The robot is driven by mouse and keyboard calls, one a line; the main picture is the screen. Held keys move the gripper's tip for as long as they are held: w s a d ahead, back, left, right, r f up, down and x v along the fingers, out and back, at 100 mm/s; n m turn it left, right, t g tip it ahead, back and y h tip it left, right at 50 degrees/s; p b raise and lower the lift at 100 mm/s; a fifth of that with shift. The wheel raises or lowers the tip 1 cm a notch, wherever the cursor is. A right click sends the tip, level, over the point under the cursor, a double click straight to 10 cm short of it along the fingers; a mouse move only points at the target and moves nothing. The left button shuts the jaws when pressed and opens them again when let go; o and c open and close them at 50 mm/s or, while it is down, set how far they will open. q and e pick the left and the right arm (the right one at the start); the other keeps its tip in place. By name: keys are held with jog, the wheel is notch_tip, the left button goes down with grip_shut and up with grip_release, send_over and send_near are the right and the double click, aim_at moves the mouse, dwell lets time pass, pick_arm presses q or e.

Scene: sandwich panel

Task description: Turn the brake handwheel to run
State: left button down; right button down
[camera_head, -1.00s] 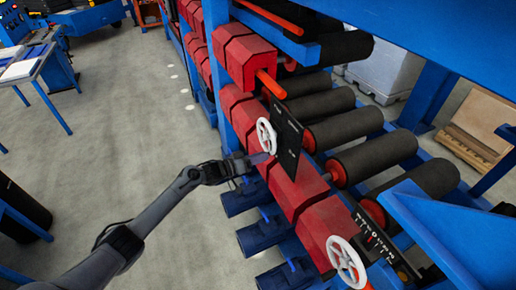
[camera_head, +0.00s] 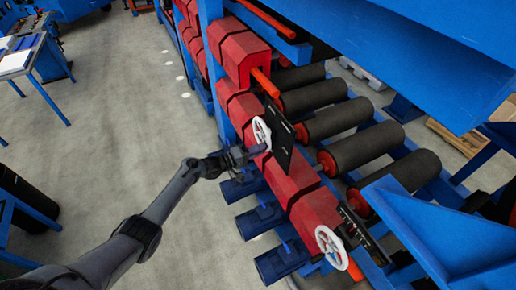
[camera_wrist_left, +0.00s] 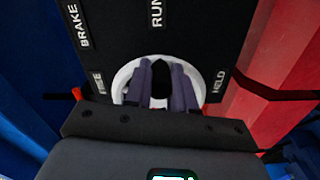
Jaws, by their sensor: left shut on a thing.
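The white brake handwheel (camera_head: 262,133) stands on the side of the red machine housings, beside a black label plate (camera_head: 283,138). My left gripper (camera_head: 257,151) is at the lower edge of this wheel. In the left wrist view, the white wheel rim (camera_wrist_left: 121,76) shows behind my left gripper's two fingers (camera_wrist_left: 162,88), which are shut on the wheel with a dark part between them. The plate behind (camera_wrist_left: 125,25) reads BRAKE and RUN at the top and HELD at the right; a label at the left is partly hidden. No pointer is clear. My right gripper is out of view.
A second white handwheel (camera_head: 331,247) with its own black plate (camera_head: 363,234) is nearer, at lower right. Dark rollers (camera_head: 335,120) lie behind the red housings. A blue beam (camera_head: 430,50) crosses the upper right. The grey floor (camera_head: 130,130) at left is clear.

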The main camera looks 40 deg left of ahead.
pick_arm(q)
jog(key=shift+r, duration=0.2)
dwell(0.4)
jog(key=c, duration=0.9)
grip_release()
jog(key=shift+c, duration=0.2)
jog(key=shift+s+a+f+n, duration=0.1)
jog(key=shift+s+a+n, duration=0.2)
jog(key=shift+s, duration=0.15)
jog(key=v, duration=0.9)
jog(key=shift+s+p, duration=0.35)
jog(key=shift+a, duration=0.2)
